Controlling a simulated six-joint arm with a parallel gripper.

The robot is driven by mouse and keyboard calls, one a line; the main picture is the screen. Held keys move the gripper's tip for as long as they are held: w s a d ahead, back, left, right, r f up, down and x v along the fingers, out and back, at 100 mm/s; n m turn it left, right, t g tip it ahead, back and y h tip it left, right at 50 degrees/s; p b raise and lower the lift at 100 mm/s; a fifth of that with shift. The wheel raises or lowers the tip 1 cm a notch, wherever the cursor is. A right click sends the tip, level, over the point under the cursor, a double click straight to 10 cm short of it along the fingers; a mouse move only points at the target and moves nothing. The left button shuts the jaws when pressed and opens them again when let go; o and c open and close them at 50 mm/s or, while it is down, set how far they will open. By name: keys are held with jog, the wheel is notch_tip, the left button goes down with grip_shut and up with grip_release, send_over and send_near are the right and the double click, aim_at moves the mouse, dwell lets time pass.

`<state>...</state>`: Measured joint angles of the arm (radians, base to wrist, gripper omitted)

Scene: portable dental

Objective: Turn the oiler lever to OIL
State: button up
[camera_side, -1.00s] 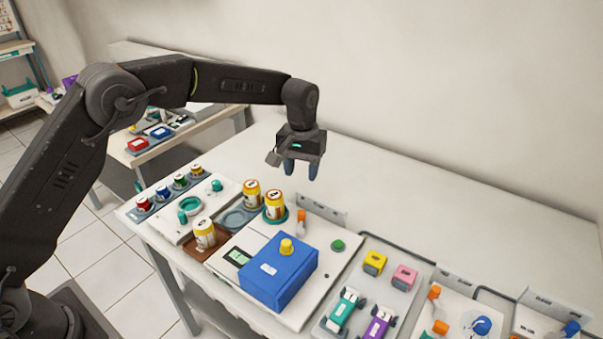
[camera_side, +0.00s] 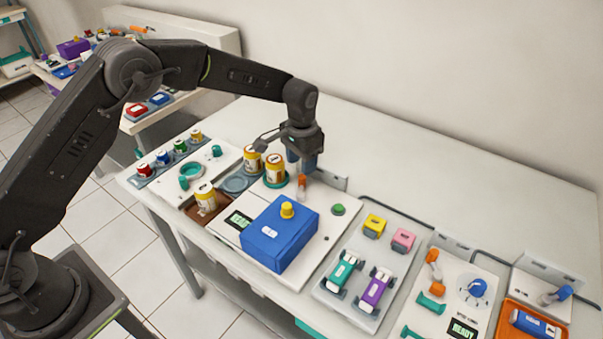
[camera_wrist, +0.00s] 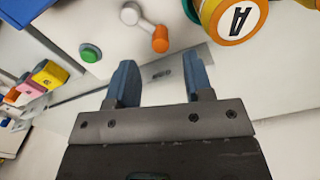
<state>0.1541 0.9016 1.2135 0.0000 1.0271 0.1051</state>
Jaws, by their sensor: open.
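An orange-tipped lever (camera_side: 302,186) with a pale arm stands on the white panel behind the blue box; I cannot read which label it points to. In the wrist view the lever (camera_wrist: 160,40) shows its round orange knob and pale arm, just beyond my fingers. A small label plate (camera_wrist: 165,75) stands behind it, its text too blurred to read. My gripper (camera_side: 305,165) is low over the back of this panel, close to the lever. In the wrist view its two blue fingers (camera_wrist: 158,80) are apart, with nothing held between them.
The blue box (camera_side: 278,240) with a yellow knob stands in front. Yellow jars (camera_side: 275,168) are close on the left. A green button (camera_side: 338,210) is to the right. Another orange lever (camera_side: 433,258) and a blue knob (camera_side: 478,288) are farther right. The table behind is clear.

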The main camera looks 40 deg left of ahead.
aim_at(301, 188)
jog(key=shift+f, duration=2.25)
